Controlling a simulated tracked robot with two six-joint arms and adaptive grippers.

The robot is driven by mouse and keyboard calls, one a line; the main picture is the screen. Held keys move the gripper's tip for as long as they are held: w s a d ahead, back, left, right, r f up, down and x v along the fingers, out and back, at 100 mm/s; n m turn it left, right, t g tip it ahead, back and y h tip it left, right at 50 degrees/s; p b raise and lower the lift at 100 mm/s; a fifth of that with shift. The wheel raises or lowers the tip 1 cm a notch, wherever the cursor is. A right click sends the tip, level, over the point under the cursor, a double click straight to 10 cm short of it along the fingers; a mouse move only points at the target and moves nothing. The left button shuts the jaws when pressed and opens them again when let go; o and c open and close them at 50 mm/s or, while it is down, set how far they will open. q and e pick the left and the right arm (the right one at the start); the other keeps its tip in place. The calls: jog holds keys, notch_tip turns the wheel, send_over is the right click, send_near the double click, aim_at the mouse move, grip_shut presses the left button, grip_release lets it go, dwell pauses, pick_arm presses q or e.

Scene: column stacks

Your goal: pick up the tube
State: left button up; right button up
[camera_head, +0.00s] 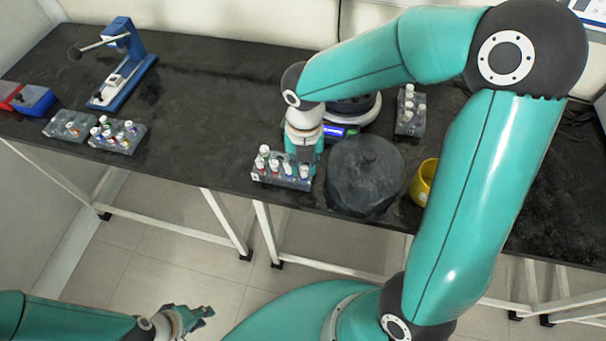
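Several small tubes with white and red caps (273,165) stand in a grey rack (270,181) at the front edge of the dark table. My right gripper (301,164) points down over the right part of this rack, at or just above its tubes. The wrist and steep viewing angle hide its fingertips, so I cannot tell whether it touches or holds a tube. My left gripper (203,314) is low in the picture, in front of the table, away from all tubes; its fingers look apart and empty.
A dark round lidded vessel (366,176) stands right of the rack, with a lit device (340,131) behind it. A yellow cup (424,182) and another tube rack (408,126) are further right. More racks (117,146) and a blue stand (122,85) are left. The table's middle left is clear.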

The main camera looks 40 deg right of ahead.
jog(key=shift+f, duration=0.6)
jog(key=c, duration=0.3)
jog(key=shift+c, duration=0.3)
jog(key=shift+r, duration=0.15)
